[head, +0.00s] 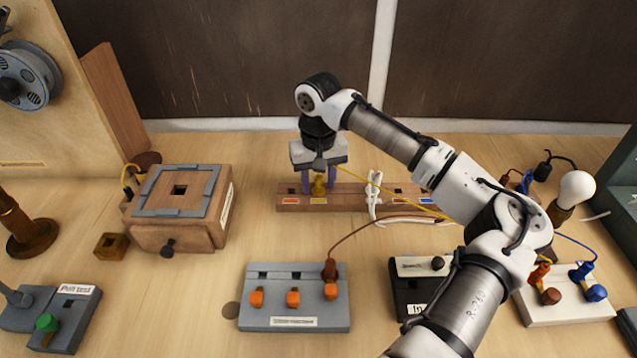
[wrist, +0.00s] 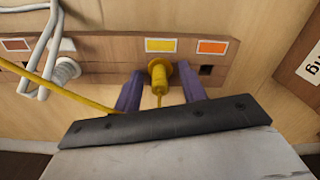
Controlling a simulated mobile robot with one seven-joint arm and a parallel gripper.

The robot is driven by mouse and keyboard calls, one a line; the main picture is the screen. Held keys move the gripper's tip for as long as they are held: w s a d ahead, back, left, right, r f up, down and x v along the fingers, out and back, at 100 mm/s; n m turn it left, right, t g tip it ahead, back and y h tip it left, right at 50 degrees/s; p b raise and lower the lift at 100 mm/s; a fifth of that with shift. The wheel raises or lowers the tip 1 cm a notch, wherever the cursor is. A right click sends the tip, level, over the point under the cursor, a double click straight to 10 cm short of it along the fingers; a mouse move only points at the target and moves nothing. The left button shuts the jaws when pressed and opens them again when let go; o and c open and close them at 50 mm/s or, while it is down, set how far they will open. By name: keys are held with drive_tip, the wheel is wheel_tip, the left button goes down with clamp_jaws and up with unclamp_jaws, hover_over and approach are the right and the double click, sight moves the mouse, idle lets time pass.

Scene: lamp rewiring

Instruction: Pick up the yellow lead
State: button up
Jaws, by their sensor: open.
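The yellow lead has a yellow plug (head: 319,185) at the wooden strip, by the strip's yellow label. In the wrist view the yellow plug (wrist: 160,77) stands at the strip's face, and its yellow cord (wrist: 80,97) runs off to the left. In the head view the cord goes right, behind my arm. My gripper (head: 318,188) is over the strip with its purple fingers on either side of the plug. In the wrist view my gripper (wrist: 162,92) is open, with a gap between each finger and the plug. The lead's far end is hidden.
The wooden strip (head: 345,198) also bears orange and blue labels and a white cord (head: 374,195). A wooden box (head: 185,205) stands to the left. A grey switch block (head: 293,311) with orange knobs is in front. A bulb (head: 577,188) stands at right.

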clamp_jaws()
drive_tip(key=shift+r, duration=0.1)
